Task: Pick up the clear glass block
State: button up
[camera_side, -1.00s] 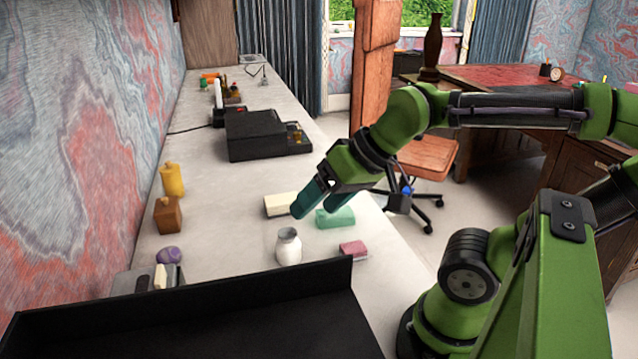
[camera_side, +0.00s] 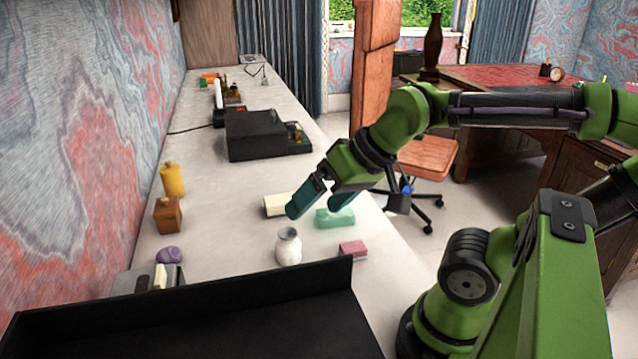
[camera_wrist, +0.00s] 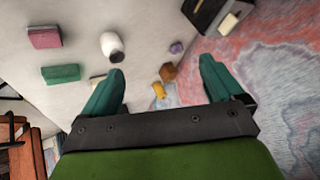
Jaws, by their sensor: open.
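No plainly see-through block stands out in either view, so I cannot tell which thing is the clear glass block. A green block (camera_side: 336,219) lies on the pale desk; it also shows in the wrist view (camera_wrist: 61,73). A cream block (camera_side: 275,205) lies behind my gripper's fingers and is partly hidden by them. A pink block (camera_side: 353,250) lies nearer the camera. My gripper (camera_side: 314,208) is open and empty, tilted down above the desk near the cream and green blocks. In the wrist view my gripper (camera_wrist: 162,66) has its two teal fingers wide apart.
A white jar (camera_side: 288,247) stands in front of the fingers. A purple item (camera_side: 168,255), a brown block (camera_side: 168,216) and a yellow bottle (camera_side: 172,180) stand along the wall. A black box (camera_side: 262,137) sits farther back. The desk's middle left is clear.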

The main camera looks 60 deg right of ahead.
jog(key=w+d+f+m+g+h, duration=0.1)
jog(key=w+d+f+m+g, duration=0.15)
jog(key=w+d+m, duration=0.5)
jog(key=m+g, duration=0.3)
jog(key=m, duration=0.8)
send_over(335, 217)
jog(key=s+d, duration=0.1)
jog(key=s, duration=0.1)
notch_tip(335, 217, down, 6)
jog(key=r, duration=0.1)
jog(key=w+d+m, duration=0.1)
jog(key=d+m, duration=0.2)
jog(key=m, duration=0.2)
jog(key=f, duration=0.3)
jog(key=a+f, duration=0.1)
jog(key=f, duration=0.3)
jog(key=w+f, duration=0.1)
jog(key=f, duration=0.2)
jog(key=shift+w+a+f, duration=0.1)
jog(key=shift+a+f, duration=0.25)
jog(key=shift+f, duration=0.05)
jog(key=shift+w+a+f, duration=0.1)
jog(key=shift+w+f, duration=0.05)
jog(key=shift+f, duration=1.25)
jog(key=shift+w+f, duration=0.1)
jog(key=shift+f, duration=1.25)
jog(key=shift+c, duration=0.2)
